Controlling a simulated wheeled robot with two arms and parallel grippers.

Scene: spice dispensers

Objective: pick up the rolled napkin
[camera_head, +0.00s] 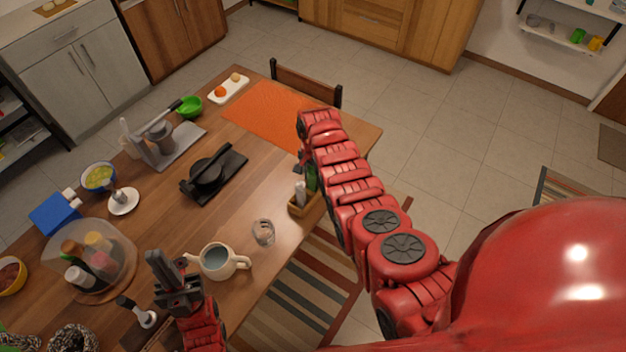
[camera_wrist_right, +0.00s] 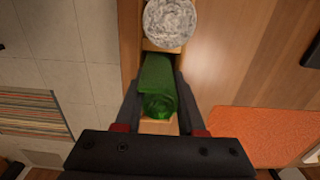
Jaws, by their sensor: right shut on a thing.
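The rolled napkin (camera_wrist_right: 158,85) is green and stands in a narrow wooden caddy (camera_wrist_right: 160,126) in the right wrist view. My right gripper (camera_wrist_right: 157,92) has one finger on each side of the napkin and is shut on it. In the head view the napkin (camera_head: 311,178) shows as a green patch inside the caddy (camera_head: 306,208), partly hidden by my right arm. My left gripper (camera_head: 168,264) is over the near left of the table, apart from the napkin. Its two fingers look parted, with nothing visible between them.
A whitish shaker (camera_head: 300,192) stands in the caddy beside the napkin. A glass (camera_head: 263,232) and a teapot (camera_head: 221,261) stand to the left. An orange placemat (camera_head: 262,108) lies beyond. A glass dome (camera_head: 92,258) is near my left gripper. The caddy is by the table's edge.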

